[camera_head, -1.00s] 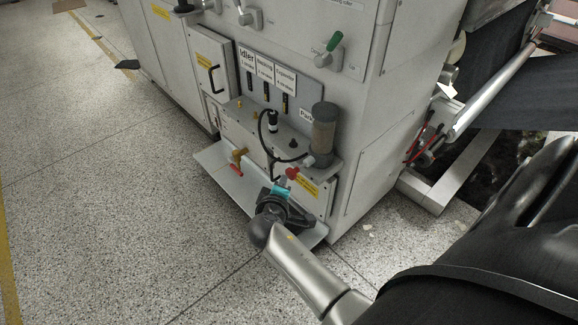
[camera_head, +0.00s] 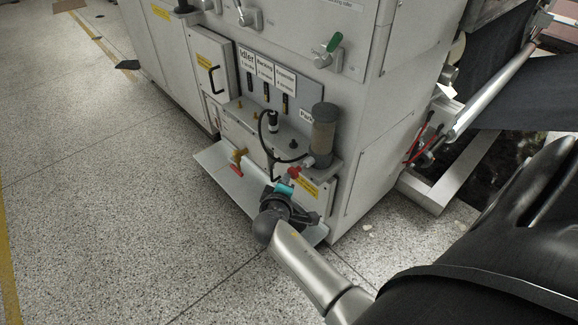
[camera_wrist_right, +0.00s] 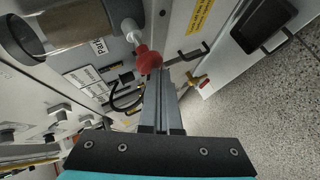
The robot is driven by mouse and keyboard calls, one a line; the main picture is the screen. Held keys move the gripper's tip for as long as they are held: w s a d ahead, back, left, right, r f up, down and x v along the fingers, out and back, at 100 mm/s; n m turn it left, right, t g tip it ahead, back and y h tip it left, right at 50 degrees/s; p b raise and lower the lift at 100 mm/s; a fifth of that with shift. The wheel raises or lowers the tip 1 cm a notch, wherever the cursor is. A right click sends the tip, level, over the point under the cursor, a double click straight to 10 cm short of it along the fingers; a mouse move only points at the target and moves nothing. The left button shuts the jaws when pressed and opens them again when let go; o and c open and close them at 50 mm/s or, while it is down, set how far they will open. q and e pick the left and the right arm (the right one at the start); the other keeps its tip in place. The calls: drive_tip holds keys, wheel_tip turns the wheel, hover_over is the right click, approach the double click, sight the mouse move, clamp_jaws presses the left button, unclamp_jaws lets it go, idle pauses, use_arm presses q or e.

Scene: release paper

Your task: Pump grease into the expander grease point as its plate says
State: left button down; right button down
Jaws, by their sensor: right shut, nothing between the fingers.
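The grease pump has a cloudy cylinder (camera_head: 323,135) and a lever ending in a red knob (camera_head: 294,172). A black hose (camera_head: 262,135) runs from the pump to a dark coupler (camera_head: 272,121) standing on the ledge. The Expander plate (camera_head: 285,80) is the rightmost of three plates; its stroke number is too small to read surely. Slots with dark fittings sit below the plates. My right gripper (camera_head: 288,180) is shut and empty just below the red knob. In the right wrist view, its fingertips (camera_wrist_right: 163,70) are beside the knob (camera_wrist_right: 148,60); contact is unclear. My left gripper is out of view.
A grey drip tray (camera_head: 215,165) juts out below the pump ledge. A cabinet door with a black handle (camera_head: 213,78) is further left. The speckled floor (camera_head: 100,200) is clear.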

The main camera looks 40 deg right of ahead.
drive_tip(key=shift+d, duration=0.95)
idle(0.6)
drive_tip(key=shift+a, duration=0.1)
drive_tip(key=shift+s+a, duration=0.15)
drive_tip(key=shift+a, duration=1.6)
drive_tip(key=shift+s+a+b, duration=0.15)
drive_tip(key=shift+a+b, duration=0.2)
drive_tip(key=shift+a, duration=2.2)
